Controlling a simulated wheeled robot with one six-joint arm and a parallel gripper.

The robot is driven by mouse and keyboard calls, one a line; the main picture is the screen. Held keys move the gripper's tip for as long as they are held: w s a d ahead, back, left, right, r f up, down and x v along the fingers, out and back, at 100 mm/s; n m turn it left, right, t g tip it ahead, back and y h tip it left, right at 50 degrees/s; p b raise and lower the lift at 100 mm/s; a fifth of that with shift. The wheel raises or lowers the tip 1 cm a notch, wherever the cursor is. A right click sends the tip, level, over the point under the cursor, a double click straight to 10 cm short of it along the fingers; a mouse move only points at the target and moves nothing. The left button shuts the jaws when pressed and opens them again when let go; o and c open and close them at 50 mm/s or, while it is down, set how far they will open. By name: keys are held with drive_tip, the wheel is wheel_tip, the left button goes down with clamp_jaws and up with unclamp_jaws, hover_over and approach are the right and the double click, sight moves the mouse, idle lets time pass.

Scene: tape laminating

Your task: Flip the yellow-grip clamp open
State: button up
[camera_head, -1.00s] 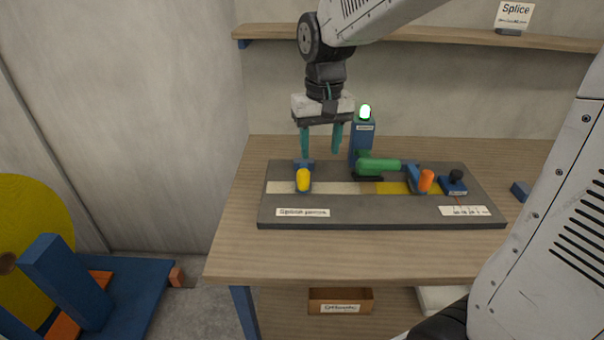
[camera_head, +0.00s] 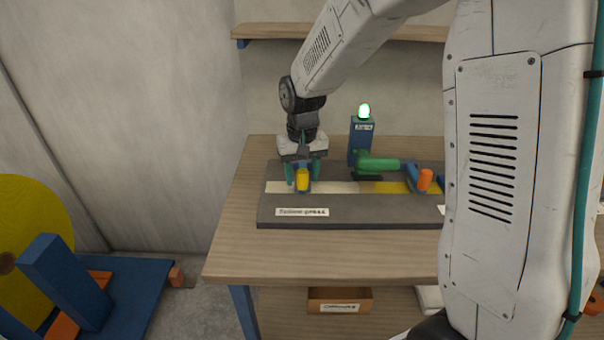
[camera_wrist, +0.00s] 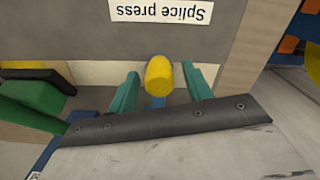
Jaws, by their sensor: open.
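The yellow-grip clamp (camera_head: 303,180) stands at the left end of the splice press (camera_head: 370,211), over the pale strip. My gripper (camera_head: 303,187) is open, pointing down, with one green finger on each side of the yellow grip. In the wrist view the yellow grip (camera_wrist: 159,76) lies between the fingertips of my gripper (camera_wrist: 162,80), with a small gap visible on each side. The clamp's blue base is mostly hidden behind the grip and the gripper.
The front of the wooden table (camera_head: 330,255) is clear.

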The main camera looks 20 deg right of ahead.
clamp_jaws()
